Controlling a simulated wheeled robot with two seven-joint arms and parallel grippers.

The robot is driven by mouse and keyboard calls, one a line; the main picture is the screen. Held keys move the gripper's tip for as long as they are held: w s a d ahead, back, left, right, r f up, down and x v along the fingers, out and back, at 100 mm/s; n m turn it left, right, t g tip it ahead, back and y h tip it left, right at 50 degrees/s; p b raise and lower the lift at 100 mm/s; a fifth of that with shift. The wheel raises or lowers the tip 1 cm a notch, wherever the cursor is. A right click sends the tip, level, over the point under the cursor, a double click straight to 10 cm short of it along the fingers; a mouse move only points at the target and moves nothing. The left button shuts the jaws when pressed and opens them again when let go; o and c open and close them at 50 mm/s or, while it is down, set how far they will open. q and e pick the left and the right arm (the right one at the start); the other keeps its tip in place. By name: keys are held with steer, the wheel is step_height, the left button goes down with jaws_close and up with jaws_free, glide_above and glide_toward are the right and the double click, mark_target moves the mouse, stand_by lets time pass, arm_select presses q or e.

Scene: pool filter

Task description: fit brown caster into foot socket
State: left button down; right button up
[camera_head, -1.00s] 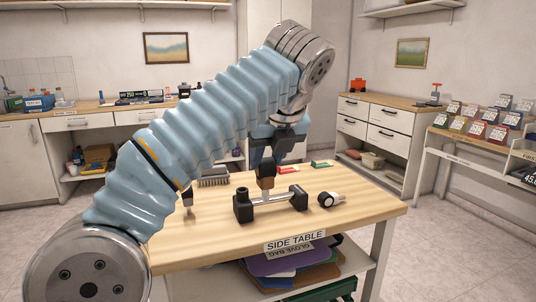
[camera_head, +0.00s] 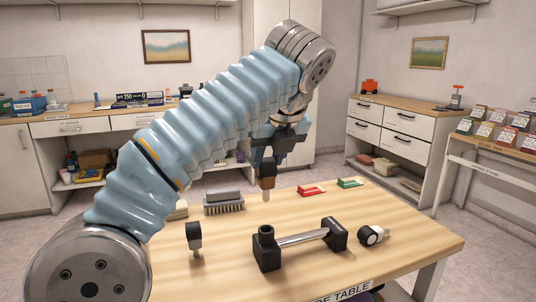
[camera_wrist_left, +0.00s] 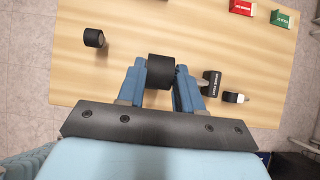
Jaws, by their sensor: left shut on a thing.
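My left gripper (camera_head: 266,160) is shut on the brown caster (camera_head: 267,170), above the table. The caster's pale stem (camera_head: 266,194) points down. My right gripper is not in view.
A dark caster (camera_head: 194,236) stands left of the foot, and a black-and-white caster (camera_head: 371,236) lies right of it. A brush (camera_head: 223,205), a red box (camera_head: 312,190) and a green box (camera_head: 350,183) are farther back. The wooden table (camera_head: 410,240) is clear at right.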

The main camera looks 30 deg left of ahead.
mark_target(269, 177)
arm_select(q)
steer(key=shift+r, duration=0.1)
steer(key=shift+f+b, duration=0.4)
steer(key=shift+f, duration=0.1)
step_height(269, 177, down, 4)
steer(key=b, duration=0.2)
steer(key=shift+f+b, duration=0.1)
steer(key=shift+b, duration=0.3)
steer(key=shift+f, duration=0.2)
steer(key=shift+r, duration=0.1)
steer(key=shift+p, duration=0.35)
steer(key=shift+s+p, duration=0.1)
steer(key=shift+p, duration=0.3)
